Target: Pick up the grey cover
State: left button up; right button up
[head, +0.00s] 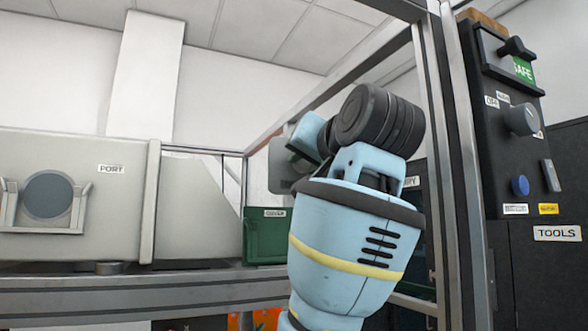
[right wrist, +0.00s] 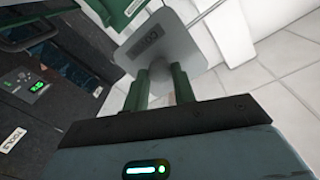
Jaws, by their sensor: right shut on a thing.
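The grey cover (right wrist: 160,44) is a flat light plate with rounded corners and a dark label. In the right wrist view it sits at the tips of the green fingers of my right gripper (right wrist: 162,80), which is shut on it. The exact grip spot is partly hidden by the fingers. In the head view the cover (head: 280,172) is seen beyond my right wrist, partly hidden, raised above a green bin. The right gripper (head: 293,158) is mostly hidden behind my arm there. My left gripper is not in view.
The green bin (head: 262,243) with a white label stands below the cover. A grey housing marked PORT (head: 110,215) with a round window (head: 48,195) is at left. A metal frame post (head: 455,165) and a dark control panel (head: 508,120) stand close at right.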

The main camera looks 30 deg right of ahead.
jog(key=s, duration=0.6)
jog(key=shift+a, duration=0.4)
dwell(0.5)
